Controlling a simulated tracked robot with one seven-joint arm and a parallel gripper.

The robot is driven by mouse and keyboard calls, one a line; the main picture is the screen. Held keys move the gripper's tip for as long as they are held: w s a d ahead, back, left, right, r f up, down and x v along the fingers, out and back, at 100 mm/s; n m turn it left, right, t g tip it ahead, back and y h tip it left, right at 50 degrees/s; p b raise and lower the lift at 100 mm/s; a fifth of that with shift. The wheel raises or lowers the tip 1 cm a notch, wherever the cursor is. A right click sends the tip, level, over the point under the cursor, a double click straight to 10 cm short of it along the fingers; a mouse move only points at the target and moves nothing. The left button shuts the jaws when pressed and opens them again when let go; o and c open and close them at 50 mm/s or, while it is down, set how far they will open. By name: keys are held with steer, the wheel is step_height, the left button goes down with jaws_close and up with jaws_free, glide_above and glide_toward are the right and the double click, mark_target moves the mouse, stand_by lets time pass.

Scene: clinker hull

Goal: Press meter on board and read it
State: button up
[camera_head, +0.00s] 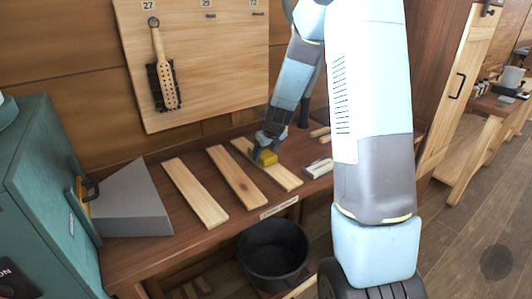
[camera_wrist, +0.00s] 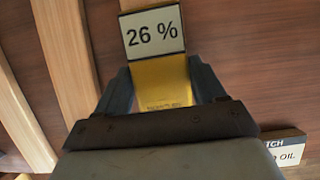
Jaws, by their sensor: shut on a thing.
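My gripper (camera_head: 262,146) is shut on a yellow meter (camera_head: 264,157). In the wrist view the meter (camera_wrist: 162,80) sits between the two fingers (camera_wrist: 160,88), and its display reads 26 %. Three pale boards lie side by side on the bench: a left board (camera_head: 195,192), a middle board (camera_head: 235,176) and a right board (camera_head: 284,178). In the head view the meter appears over the right board. In the wrist view it shows against dark bench wood, with a pale board (camera_wrist: 66,60) to its left. I cannot tell whether the meter touches the board.
A grey wedge-shaped block (camera_head: 135,203) and a green cabinet (camera_head: 45,190) stand at the left. A pale panel (camera_head: 205,70) with a hanging tool (camera_head: 163,70) is behind. A small pale object (camera_head: 319,168) lies right of the boards. A black bucket (camera_head: 273,254) stands below.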

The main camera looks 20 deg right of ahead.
mark_target(265, 153)
stand_by(0.3)
steer(key=shift+r, duration=4)
